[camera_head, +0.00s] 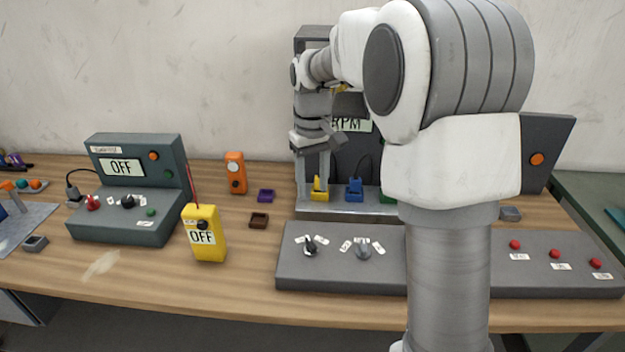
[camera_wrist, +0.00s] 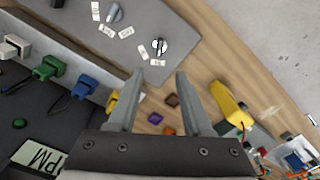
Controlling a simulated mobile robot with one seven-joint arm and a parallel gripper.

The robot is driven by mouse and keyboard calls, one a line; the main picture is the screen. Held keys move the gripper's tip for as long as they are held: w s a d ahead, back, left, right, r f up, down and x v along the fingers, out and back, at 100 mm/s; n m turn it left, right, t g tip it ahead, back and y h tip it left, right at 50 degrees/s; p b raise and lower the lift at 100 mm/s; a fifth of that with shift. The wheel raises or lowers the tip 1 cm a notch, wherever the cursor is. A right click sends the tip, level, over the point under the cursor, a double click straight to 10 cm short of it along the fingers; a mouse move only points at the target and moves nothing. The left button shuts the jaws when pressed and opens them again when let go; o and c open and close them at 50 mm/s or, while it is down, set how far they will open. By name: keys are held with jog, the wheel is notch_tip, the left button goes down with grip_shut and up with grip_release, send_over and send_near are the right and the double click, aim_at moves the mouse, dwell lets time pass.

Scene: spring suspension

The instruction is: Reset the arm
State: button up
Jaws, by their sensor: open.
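My gripper (camera_wrist: 155,98) is open in the wrist view, its two grey fingers spread with nothing between them but wooden tabletop and small trays beyond. In the head view my gripper (camera_head: 314,168) hangs fingers down near the left side of the RPM rig (camera_head: 345,212), close to a yellow block (camera_head: 320,188). I cannot tell from this view whether the fingers touch the rig. My white and grey arm covers the middle right of the head view and hides part of the rig and the grey control panel.
A blue block (camera_head: 354,188) sits on the rig. The grey control panel (camera_head: 290,272) with knobs and red buttons lies in front. A yellow meter (camera_head: 205,235), an orange device (camera_head: 235,172), small purple (camera_head: 266,195) and brown (camera_head: 258,220) trays and a green OFF box (camera_head: 122,224) stand left.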

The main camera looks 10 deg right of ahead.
jog(key=shift+r, duration=0.15)
jog(key=s+r+m+t, duration=0.1)
jog(key=s+r+t, duration=0.1)
jog(key=s+r, duration=0.7)
jog(key=s+f+t, duration=0.1)
jog(key=s, duration=0.7)
jog(key=s+f+m+t, duration=0.1)
jog(key=s+f+t, duration=0.1)
jog(key=s, duration=0.7)
jog(key=shift+a+f+m+t, duration=0.2)
jog(key=shift+f+m+t, duration=0.05)
jog(key=shift+m+t, duration=0.05)
jog(key=shift+s, duration=0.1)
